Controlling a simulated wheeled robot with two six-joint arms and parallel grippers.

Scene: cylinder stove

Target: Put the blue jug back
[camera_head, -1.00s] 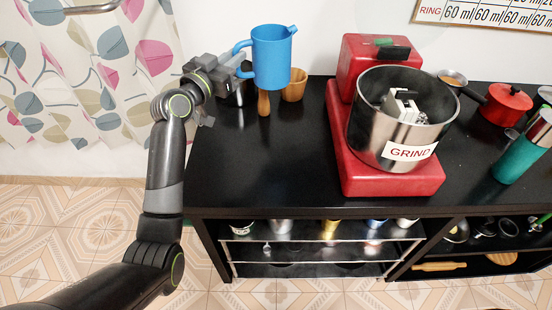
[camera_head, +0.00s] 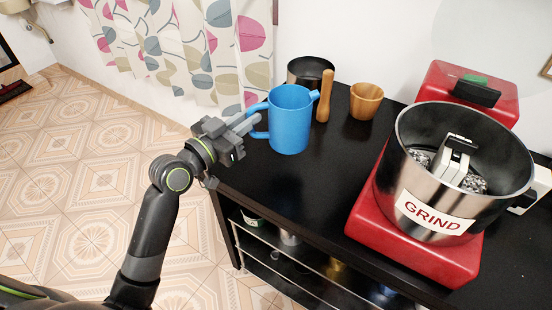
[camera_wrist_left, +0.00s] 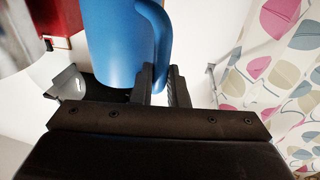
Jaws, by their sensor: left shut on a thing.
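The blue jug (camera_head: 290,122) is upright at the left end of the black counter (camera_head: 330,185) in the head view. I cannot tell whether its base touches the counter. My left gripper (camera_head: 252,124) is left of the jug, shut on its handle. In the left wrist view, the jug (camera_wrist_left: 118,45) fills the upper middle, and its handle runs down between the fingers of the left gripper (camera_wrist_left: 161,88). My right gripper is not in view.
A dark pot (camera_head: 310,70), a wooden pestle (camera_head: 325,97) and a wooden mortar (camera_head: 366,101) stand behind the jug. The red grinder (camera_head: 415,235) with its steel bowl (camera_head: 440,190) stands to the right. Bare counter lies between jug and grinder. A patterned curtain (camera_head: 200,50) hangs behind left.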

